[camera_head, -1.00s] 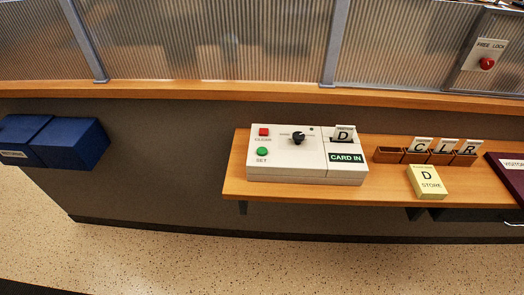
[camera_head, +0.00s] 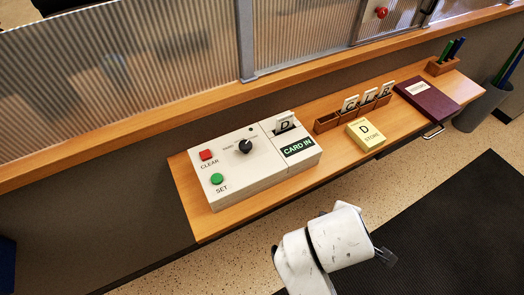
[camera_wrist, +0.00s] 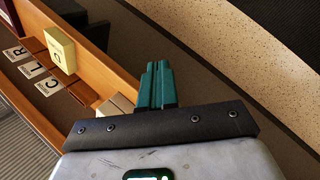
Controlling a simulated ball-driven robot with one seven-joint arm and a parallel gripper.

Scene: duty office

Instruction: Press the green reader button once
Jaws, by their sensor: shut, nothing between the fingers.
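The green button (camera_head: 217,179), labelled SET, is on the left front of the white reader box (camera_head: 262,172). A red CLEAR button (camera_head: 207,155) sits behind it and a black knob (camera_head: 245,146) is to its right. A card marked D (camera_head: 284,122) stands in the reader's slot above the CARD IN label. My gripper (camera_wrist: 157,82) shows teal fingers held together, empty, in the wrist view; in the head view its end (camera_head: 385,256) is in front of the shelf, to the right of and apart from the reader. The green button is not visible in the wrist view.
The wooden shelf (camera_head: 212,229) also bears a card rack (camera_head: 326,122) with C, L and R cards, a yellow D STORE block (camera_head: 365,134) and a maroon book (camera_head: 427,101). A pen holder (camera_head: 443,66) stands at the far right. A ribbed screen rises behind.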

